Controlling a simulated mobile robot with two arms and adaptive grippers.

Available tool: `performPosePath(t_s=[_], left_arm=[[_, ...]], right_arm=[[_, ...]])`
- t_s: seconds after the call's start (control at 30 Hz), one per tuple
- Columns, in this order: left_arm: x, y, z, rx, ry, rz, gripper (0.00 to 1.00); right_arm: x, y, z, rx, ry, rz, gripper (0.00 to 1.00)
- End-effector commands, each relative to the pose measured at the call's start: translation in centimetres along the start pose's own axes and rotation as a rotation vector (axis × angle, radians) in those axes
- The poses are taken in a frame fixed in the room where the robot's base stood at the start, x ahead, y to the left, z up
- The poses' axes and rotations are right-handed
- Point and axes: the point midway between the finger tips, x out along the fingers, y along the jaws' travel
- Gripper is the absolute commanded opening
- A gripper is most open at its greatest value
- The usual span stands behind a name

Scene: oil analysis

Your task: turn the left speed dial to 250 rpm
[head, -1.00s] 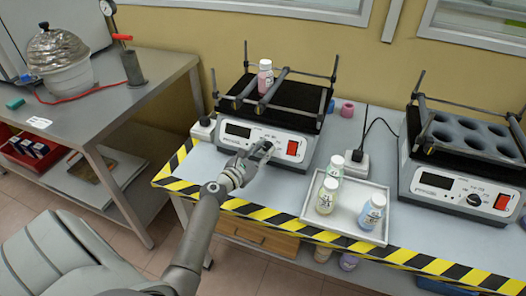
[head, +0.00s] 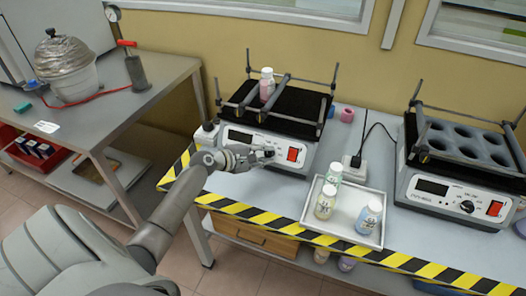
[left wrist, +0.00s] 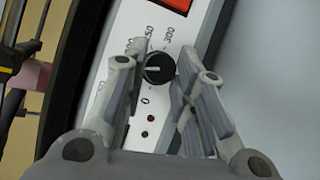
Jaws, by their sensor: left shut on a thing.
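The left shaker (head: 305,160) stands on the bench with a dark display and a red switch (head: 293,154) on its front. Its black speed dial (left wrist: 159,68) shows in the left wrist view, between my two fingers, with a scale printed around it; 0 and 300 are readable. A pale mark shows on the dial, but I cannot read its exact setting. My left gripper (head: 264,154) is at the front panel, shut on the dial; it largely hides the dial in the head view. My right gripper is not in view.
A white tray (head: 312,219) with several capped bottles sits to the right of my left gripper. A pink bottle (head: 267,84) stands on the left shaker. A second shaker (head: 405,192) is at the right. The bench edge has striped tape (head: 262,216).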

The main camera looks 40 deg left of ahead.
Motion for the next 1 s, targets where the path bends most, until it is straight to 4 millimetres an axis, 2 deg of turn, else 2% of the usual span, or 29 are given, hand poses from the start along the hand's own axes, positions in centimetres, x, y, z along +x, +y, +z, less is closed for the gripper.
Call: performPosePath(t_s=[0.03, 1.0], left_arm=[[-0.2, 0.4, 0.2, 0.040, 0.003, -0.025, 0.01], [0.1, 1.1, 0.9, 0.834, 0.063, -0.460, 0.01]], right_arm=[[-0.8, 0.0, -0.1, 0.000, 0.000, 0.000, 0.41], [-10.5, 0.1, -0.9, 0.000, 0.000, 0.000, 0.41]])
